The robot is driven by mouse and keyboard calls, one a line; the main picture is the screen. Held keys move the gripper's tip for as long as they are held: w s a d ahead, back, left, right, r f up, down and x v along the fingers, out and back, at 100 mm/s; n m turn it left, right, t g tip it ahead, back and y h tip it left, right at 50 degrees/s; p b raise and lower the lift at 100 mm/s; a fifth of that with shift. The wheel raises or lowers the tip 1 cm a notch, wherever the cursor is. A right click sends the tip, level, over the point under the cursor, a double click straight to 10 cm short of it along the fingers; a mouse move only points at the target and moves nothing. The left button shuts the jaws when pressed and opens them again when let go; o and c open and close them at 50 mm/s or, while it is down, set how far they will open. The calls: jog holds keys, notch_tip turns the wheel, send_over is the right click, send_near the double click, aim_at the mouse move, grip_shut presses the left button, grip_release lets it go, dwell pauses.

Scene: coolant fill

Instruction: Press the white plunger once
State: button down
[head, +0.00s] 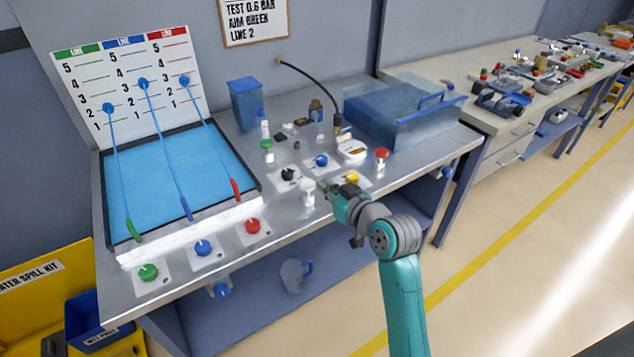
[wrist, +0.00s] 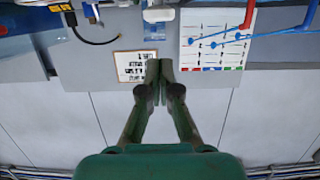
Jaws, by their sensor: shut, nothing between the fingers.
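The white plunger (head: 307,190) stands upright near the front edge of the metal bench in the head view, left of my gripper. My gripper (head: 323,185) is shut and empty, with its tips just right of the plunger's upper part. I cannot tell whether they touch it. In the wrist view my gripper (wrist: 158,65) shows its two fingers closed together, with the wall and the bench's back beyond them. I cannot make out the white plunger in the wrist view.
Black (head: 288,174), blue (head: 321,160) and yellow (head: 351,177) knobs surround the plunger's area. A red-topped button (head: 381,154) stands to the right. A blue clear tank (head: 400,110) is behind. Green, blue and red knobs line the front left beside a blue tray (head: 175,180).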

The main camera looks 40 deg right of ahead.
jog(key=shift+v, duration=1.6)
jog(key=s+a+f+m+h, duration=0.1)
jog(key=s+a+f, duration=0.4)
jog(key=s+f, duration=0.3)
jog(key=s+a+f+m, duration=0.1)
jog(key=s+a+f, duration=0.4)
jog(key=s+f, duration=0.3)
jog(key=s+a+r+n, duration=0.1)
jog(key=s+a, duration=0.2)
jog(key=s, duration=0.9)
jog(key=s+a+r+n+y, duration=0.1)
jog(key=s+a+r, duration=0.1)
jog(key=s, duration=1)
jog(key=shift+a+r+y, duration=0.3)
jog(key=shift+a, duration=0.25)
